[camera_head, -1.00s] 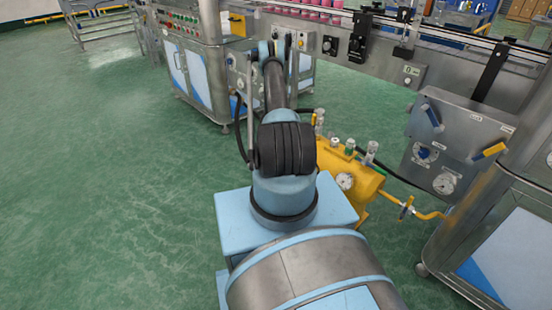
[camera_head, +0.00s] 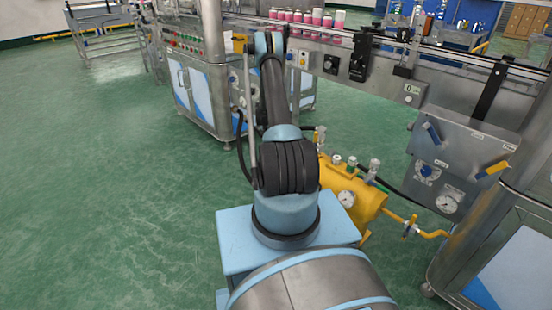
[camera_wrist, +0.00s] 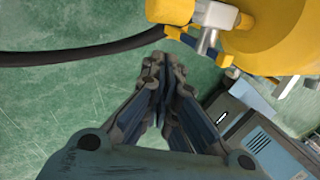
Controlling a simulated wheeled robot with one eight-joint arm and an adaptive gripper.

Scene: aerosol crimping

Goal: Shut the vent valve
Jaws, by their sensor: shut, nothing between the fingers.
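The grey control panel (camera_head: 462,150) at the right of the head view carries a blue lever (camera_head: 431,134), a yellow lever (camera_head: 492,170), a blue knob (camera_head: 427,170) and a gauge (camera_head: 446,203). Its labels are too small to read, so I cannot tell which part is the vent valve. A yellow tank (camera_head: 366,206) with several top fittings stands left of it; its outlet pipe has a small valve (camera_head: 411,226). In the wrist view my gripper (camera_wrist: 162,62) is shut and empty, near a yellow body (camera_wrist: 280,35) with a metal fitting (camera_wrist: 207,41). The head view does not show my gripper.
A black hose (camera_wrist: 85,52) crosses the wrist view to the left of the yellow body. A conveyor (camera_head: 455,60) with pink cans (camera_head: 297,18) runs behind the tank. A steel cabinet (camera_head: 208,85) stands further back. The green floor at left is clear.

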